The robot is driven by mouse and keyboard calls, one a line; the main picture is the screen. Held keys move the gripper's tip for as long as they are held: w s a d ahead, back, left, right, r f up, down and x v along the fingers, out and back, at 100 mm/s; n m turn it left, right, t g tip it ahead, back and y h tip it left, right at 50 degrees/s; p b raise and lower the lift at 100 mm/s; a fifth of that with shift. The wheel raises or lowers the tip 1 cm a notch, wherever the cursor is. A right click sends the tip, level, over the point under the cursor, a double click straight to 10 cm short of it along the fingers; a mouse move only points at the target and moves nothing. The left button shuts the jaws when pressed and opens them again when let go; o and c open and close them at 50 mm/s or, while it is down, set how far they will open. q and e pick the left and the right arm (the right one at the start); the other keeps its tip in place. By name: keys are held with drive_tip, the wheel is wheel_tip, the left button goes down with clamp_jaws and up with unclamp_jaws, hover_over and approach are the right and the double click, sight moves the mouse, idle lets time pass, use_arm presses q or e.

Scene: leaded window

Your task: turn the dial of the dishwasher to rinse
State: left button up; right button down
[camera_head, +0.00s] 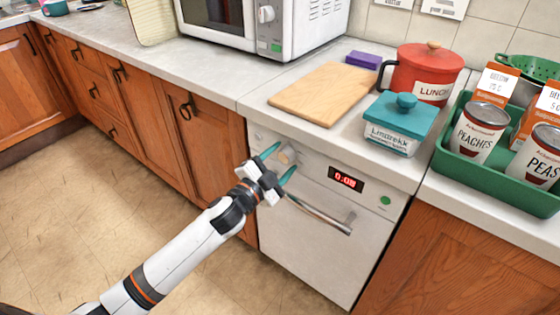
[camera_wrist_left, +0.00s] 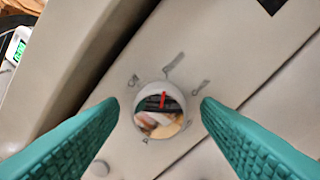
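The white dishwasher (camera_head: 310,235) stands under the counter, with its dial (camera_head: 287,155) at the upper left of its front panel. My left gripper (camera_head: 280,162) is at the dial, its teal fingers spread. In the left wrist view the round dial (camera_wrist_left: 160,122) lies between the two open fingertips (camera_wrist_left: 161,104), with a gap showing on each side. A red pointer mark on the dial points up. Small dark labels surround the dial; I cannot read which one is rinse. My right gripper is not in view.
A red display (camera_head: 345,179) reading about 0:05 and a green button (camera_head: 385,201) are right of the dial. The door handle (camera_head: 320,215) runs below. Above, the counter holds a cutting board (camera_head: 322,94), a teal box (camera_head: 393,130) and a green tray (camera_head: 495,181).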

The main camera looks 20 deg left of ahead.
use_arm(q)
drive_tip(key=v, duration=1.2)
idle(0.3)
